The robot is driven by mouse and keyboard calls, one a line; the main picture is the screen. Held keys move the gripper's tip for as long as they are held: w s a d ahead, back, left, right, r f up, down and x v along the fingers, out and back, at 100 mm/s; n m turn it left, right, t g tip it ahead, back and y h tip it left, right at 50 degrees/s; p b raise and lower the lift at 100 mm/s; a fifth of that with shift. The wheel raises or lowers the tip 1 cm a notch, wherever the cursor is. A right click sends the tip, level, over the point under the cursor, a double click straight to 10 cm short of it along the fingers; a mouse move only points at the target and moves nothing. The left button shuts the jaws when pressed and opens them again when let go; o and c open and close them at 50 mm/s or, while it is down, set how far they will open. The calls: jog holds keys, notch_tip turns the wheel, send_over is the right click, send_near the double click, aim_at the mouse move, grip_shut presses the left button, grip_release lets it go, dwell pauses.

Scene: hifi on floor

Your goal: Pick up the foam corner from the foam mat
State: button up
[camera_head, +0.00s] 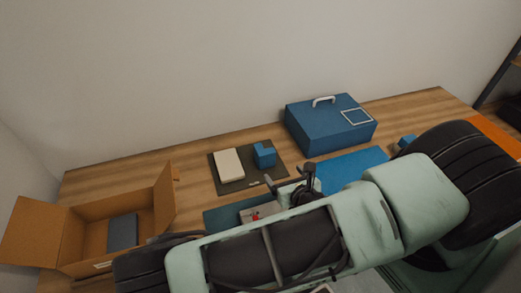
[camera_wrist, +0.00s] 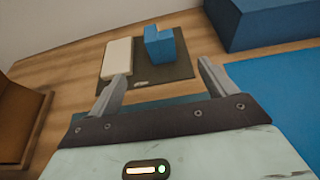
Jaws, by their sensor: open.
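A blue notched foam corner (camera_head: 264,155) stands on the right part of a dark mat (camera_head: 232,186) on the wooden surface. In the wrist view the foam corner (camera_wrist: 160,47) shows its step-like shape, on the dark mat (camera_wrist: 152,91) beyond and between my fingers. My gripper (camera_head: 290,178) is open with nothing between its fingers. In the wrist view my gripper (camera_wrist: 161,72) has its fingers spread wide, short of the foam corner and apart from it. In the head view my arm covers part of the foreground.
A cream block (camera_head: 228,163) lies left of the foam corner on the same mat. A blue case (camera_head: 330,125) with a handle stands behind right. A blue mat (camera_head: 345,167) lies before it. An open cardboard box (camera_head: 75,240) is at left, holding a dark slab (camera_head: 122,233).

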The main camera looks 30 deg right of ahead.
aim_at(268, 156)
jog(key=b+x, duration=0.9)
jog(key=x, duration=0.2)
jog(key=shift+w+d+b, duration=0.1)
jog(key=shift+b, duration=0.2)
jog(key=shift+p+x, duration=1)
jog(key=shift+x, duration=2)
jog(key=shift+f, duration=0.15)
jog(key=c, duration=1)
